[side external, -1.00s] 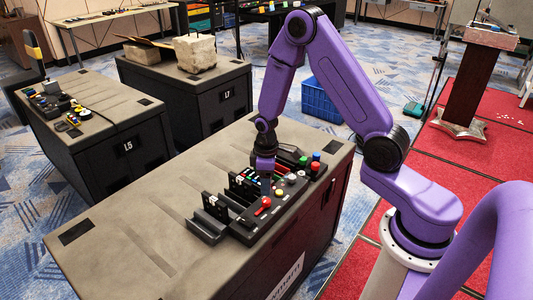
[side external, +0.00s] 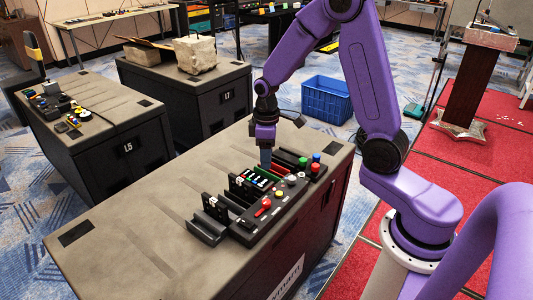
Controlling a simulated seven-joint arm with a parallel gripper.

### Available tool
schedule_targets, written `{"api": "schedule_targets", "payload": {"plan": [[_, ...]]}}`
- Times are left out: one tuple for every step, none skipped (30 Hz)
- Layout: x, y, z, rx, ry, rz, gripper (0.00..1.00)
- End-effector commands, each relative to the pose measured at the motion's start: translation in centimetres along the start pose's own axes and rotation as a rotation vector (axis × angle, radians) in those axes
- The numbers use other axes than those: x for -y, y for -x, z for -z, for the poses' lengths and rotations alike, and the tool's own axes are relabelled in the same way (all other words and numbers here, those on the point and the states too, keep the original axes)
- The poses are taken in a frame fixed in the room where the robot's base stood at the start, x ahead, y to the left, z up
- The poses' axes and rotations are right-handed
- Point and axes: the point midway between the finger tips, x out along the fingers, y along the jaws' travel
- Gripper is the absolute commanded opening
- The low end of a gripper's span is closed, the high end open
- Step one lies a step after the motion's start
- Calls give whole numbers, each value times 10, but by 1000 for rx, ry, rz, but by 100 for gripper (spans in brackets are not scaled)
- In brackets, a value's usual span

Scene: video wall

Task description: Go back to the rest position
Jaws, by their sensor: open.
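My gripper (side external: 266,160) is above the black control panel (side external: 262,216) on the dark cabinet (side external: 120,232). It points down, over the far half of the panel, and appears empty and clear of it. The fingers are small in this view, and the gap between them is hard to see. The panel carries a red lever (side external: 264,205), several coloured knobs, and slots with upright dark plates (side external: 213,206) on its left side. Red and blue knobs (side external: 316,162) stand at its far right end.
Two more dark cabinets stand behind on the left; one carries switches (side external: 50,102), the other a stone block (side external: 196,52). A blue crate (side external: 327,98) is on the floor behind my arm. A wooden lectern (side external: 474,80) stands at right. The cabinet top left of the panel is clear.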

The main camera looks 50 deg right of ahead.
Motion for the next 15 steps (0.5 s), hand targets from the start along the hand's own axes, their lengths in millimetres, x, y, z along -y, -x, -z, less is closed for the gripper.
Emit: {"api": "schedule_targets", "payload": {"plan": [[0, 0, 0, 0, 0, 0, 57], [0, 0, 0, 0, 0, 0, 57], [0, 0, 0, 0, 0, 0, 57], [0, 0, 0, -1, 0, 0, 57], [0, 0, 0, -1, 1, 0, 57], [2, 1, 0, -1, 4, -1, 57], [3, 2, 1, -2, 8, -1, 57], [6, 3, 1, -2, 13, -1, 57], [10, 5, 1, -4, 22, -2, 57], [14, 8, 1, -5, 29, -3, 57], [19, 10, 1, -6, 39, -3, 57], [26, 14, 1, -7, 54, -3, 57], [33, 16, 0, -7, 65, -3, 57], [39, 20, -1, -8, 77, -4, 57], [48, 24, -3, -10, 93, -4, 57]]}}
